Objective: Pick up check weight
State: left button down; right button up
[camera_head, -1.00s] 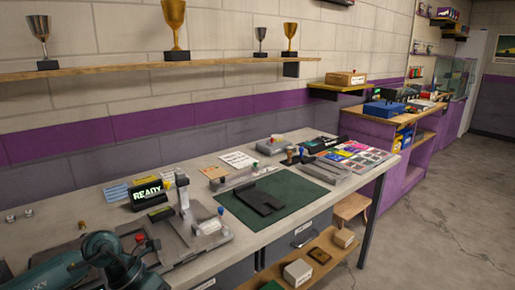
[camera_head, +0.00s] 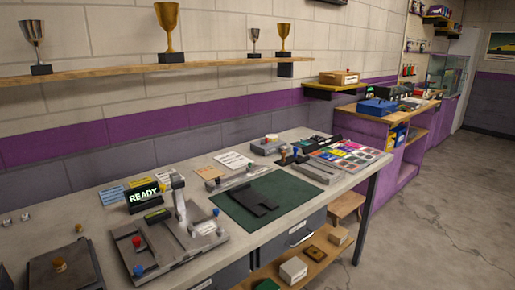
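I cannot tell for sure which thing is the check weight. Two small silver pieces, a left one (camera_head: 7,222) and a right one (camera_head: 26,216), stand on the workbench at the far left. A small brass knob-like piece (camera_head: 60,265) sits on a dark flat plate (camera_head: 88,268) at the lower left. Another small brass piece (camera_head: 79,228) is on the bench behind that plate. Neither of my grippers is in view.
The bench holds a grey fixture (camera_head: 150,243) with red and blue knobs, a READY display (camera_head: 143,197), a green mat (camera_head: 290,190) and several cards and blocks. A shelf of trophies (camera_head: 130,76) hangs above. Floor on the right is clear.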

aim_at(59, 264)
jog(key=u, duration=1.3)
